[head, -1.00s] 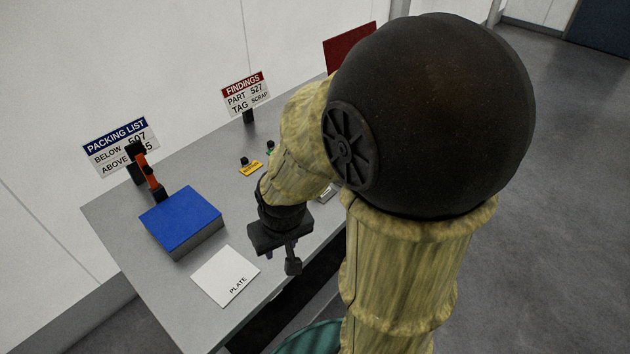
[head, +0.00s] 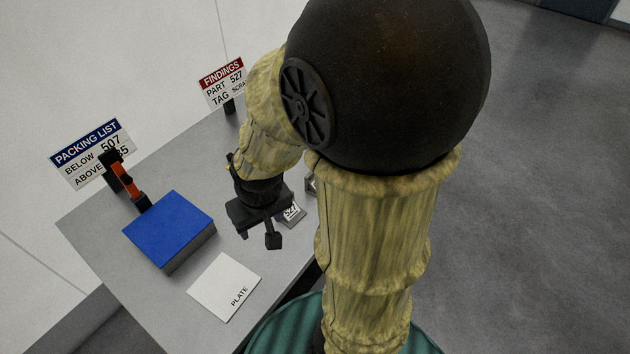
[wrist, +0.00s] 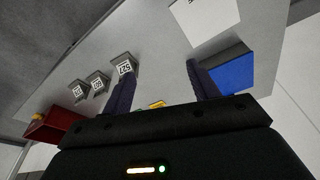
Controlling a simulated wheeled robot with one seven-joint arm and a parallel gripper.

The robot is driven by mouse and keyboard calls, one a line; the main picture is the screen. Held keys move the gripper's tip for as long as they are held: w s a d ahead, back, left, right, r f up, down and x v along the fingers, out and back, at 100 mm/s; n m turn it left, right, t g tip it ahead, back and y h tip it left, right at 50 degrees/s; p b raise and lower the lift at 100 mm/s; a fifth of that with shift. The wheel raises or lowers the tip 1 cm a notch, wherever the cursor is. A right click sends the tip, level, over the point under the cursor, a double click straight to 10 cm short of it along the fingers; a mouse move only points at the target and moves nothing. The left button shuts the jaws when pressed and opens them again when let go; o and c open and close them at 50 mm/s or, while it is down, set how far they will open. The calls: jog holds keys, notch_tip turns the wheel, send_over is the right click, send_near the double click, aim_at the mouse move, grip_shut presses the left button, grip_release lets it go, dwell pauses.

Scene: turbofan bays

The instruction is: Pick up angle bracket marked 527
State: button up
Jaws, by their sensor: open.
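The angle bracket marked 527 (head: 291,212) is a small grey piece with a white label. It sits on the grey table just right of my gripper (head: 258,230) in the head view, partly hidden by it. In the wrist view the same bracket (wrist: 124,67) stands near the tip of the left finger. My gripper (wrist: 161,72) is open, with nothing between its fingers, and is apart from the bracket. Two similar labelled brackets stand beside it in the wrist view, a middle one (wrist: 97,82) and an outer one (wrist: 78,90); their numbers are too small to read.
A blue-topped block (head: 169,228) and a white plate marked PLATE (head: 225,287) lie left of my gripper. A packing list sign (head: 93,153) and a findings sign (head: 224,82) stand at the back. A red bin (wrist: 55,124) and a yellow item (wrist: 157,104) show in the wrist view.

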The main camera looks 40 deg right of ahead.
jog(key=shift+o, duration=1.4)
jog(key=d+f+m+g+y+b, duration=0.2)
jog(key=d+f+m, duration=0.3)
jog(key=m, duration=0.3)
jog(key=shift+s+d+f, duration=0.15)
jog(key=shift+d+f, duration=0.1)
jog(key=shift+f, duration=0.25)
jog(key=d+f+m+t+b, duration=0.2)
jog(key=d+m+t, duration=0.2)
jog(key=d+m, duration=0.4)
jog(key=w+d+f+m+t+y+b, duration=0.1)
jog(key=d+m+t, duration=0.3)
jog(key=d+m, duration=0.4)
jog(key=w+d+f+m+t+y+b, duration=0.1)
jog(key=d+f+m+t, duration=0.3)
jog(key=d+m, duration=0.4)
jog(key=shift+d+b, duration=0.7)
jog(key=shift+b, duration=0.2)
jog(key=shift+w, duration=0.15)
jog(key=p+x, duration=0.1)
jog(key=x, duration=1.1)
jog(key=shift+a+r, duration=0.15)
jog(key=shift+a, duration=0.05)
